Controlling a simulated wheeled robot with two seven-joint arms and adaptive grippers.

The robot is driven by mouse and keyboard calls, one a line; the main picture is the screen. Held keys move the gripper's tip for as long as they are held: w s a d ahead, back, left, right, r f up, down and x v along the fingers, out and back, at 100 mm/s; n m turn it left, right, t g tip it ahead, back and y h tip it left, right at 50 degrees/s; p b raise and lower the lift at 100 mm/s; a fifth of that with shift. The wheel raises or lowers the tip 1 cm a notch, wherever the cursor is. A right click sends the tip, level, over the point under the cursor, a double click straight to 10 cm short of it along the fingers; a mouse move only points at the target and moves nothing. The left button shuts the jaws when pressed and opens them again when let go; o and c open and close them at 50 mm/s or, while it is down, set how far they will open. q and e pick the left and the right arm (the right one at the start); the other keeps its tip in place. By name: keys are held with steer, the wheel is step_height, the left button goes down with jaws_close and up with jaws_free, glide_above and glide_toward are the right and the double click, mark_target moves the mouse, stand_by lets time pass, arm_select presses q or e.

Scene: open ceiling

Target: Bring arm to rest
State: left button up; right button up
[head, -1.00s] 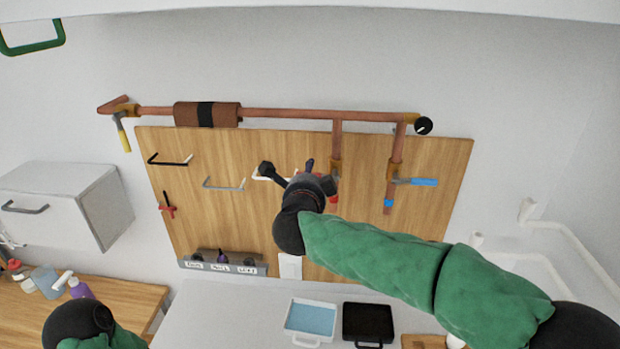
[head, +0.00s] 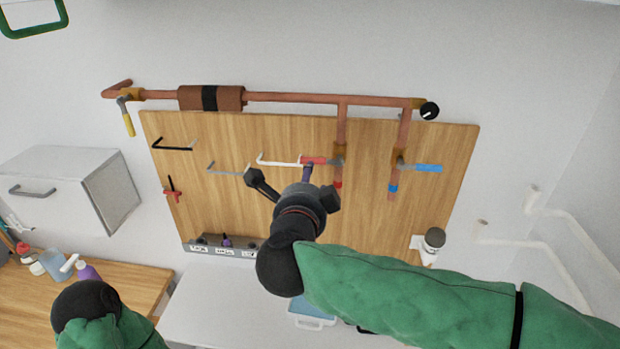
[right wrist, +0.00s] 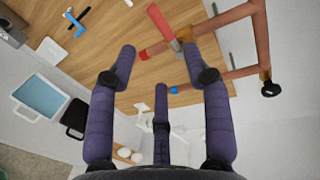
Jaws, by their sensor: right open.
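My right arm, in a green sleeve, comes in from the lower right in the head view. Its right gripper (head: 290,180) is raised in front of the wooden board. In the right wrist view the purple fingers of this gripper (right wrist: 160,68) are spread apart with nothing held between them. A red valve handle (right wrist: 165,28) shows beyond the fingertips there; contact with it cannot be judged. My left arm (head: 90,305) shows only as a green sleeve and black joint at the lower left; its gripper is out of view.
Copper pipes (head: 290,98) run along the top of the wooden board (head: 380,215), with a blue valve handle (head: 428,168) at right. A white cabinet (head: 60,190) hangs at left above a counter with bottles. A blue tray (right wrist: 40,97) and black tray (right wrist: 75,118) lie below.

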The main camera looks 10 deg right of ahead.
stand_by(0.3)
steer(key=w+d+f+n+g+y, duration=0.1)
steer(key=w+f+n, duration=0.3)
steer(key=f, duration=0.6)
steer(key=w+f+n+y, duration=0.1)
steer(key=w+f+n, duration=0.3)
steer(key=f, duration=0.6)
steer(key=s+d+f+n+g+y, duration=0.1)
steer(key=s+f+n+g, duration=0.1)
steer(key=f, duration=0.9)
steer(key=s+d+f+n+g+y, duration=0.1)
steer(key=d+f+n+g, duration=0.15)
steer(key=f, duration=0.75)
steer(key=s+f+n+g+y, duration=0.2)
steer(key=s+f+n+g, duration=0.25)
steer(key=s+f, duration=1.1)
steer(key=s+a+f+g+y, duration=0.2)
steer(key=s+f+g, duration=0.45)
steer(key=s, duration=0.65)
step_height(320, 180, down, 19)
steer(key=w+a+n+t+b, duration=0.1)
steer(key=n+b, duration=0.1)
steer(key=b, duration=1.7)
steer(key=shift+w+a+t, duration=0.2)
steer(key=shift+w+t, duration=0.15)
steer(key=shift+w, duration=0.05)
